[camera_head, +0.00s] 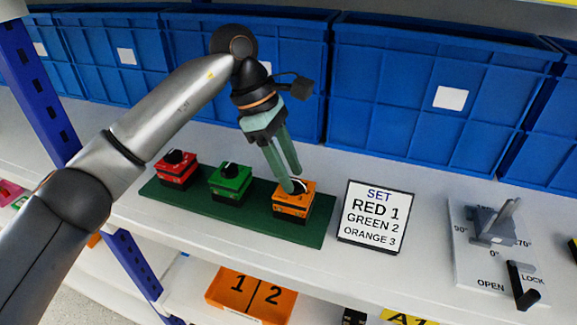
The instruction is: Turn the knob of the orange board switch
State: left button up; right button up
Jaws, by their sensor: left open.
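The orange switch (293,202) stands at the right end of a green board (231,216) on the white shelf. Its knob (299,187) is dark and partly hidden by my fingers. My left gripper (293,183) points down at the orange switch, with its green fingers over and around the knob. The fingers are open; I cannot tell whether they touch the knob. The red switch (176,169) and the green switch (230,181) stand to the left on the same board, each with a dark knob. My right gripper is not in view.
A sign (375,217) reading "SET RED 1 GREEN 2 ORANGE 3" stands right of the board. Farther right is a grey lever device (492,246) marked OPEN and LOCK. Blue crates (420,100) line the back. An orange 1/2 plate (250,291) is below.

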pick_arm(q)
grip_shut()
dwell(0.3)
dwell(0.3)
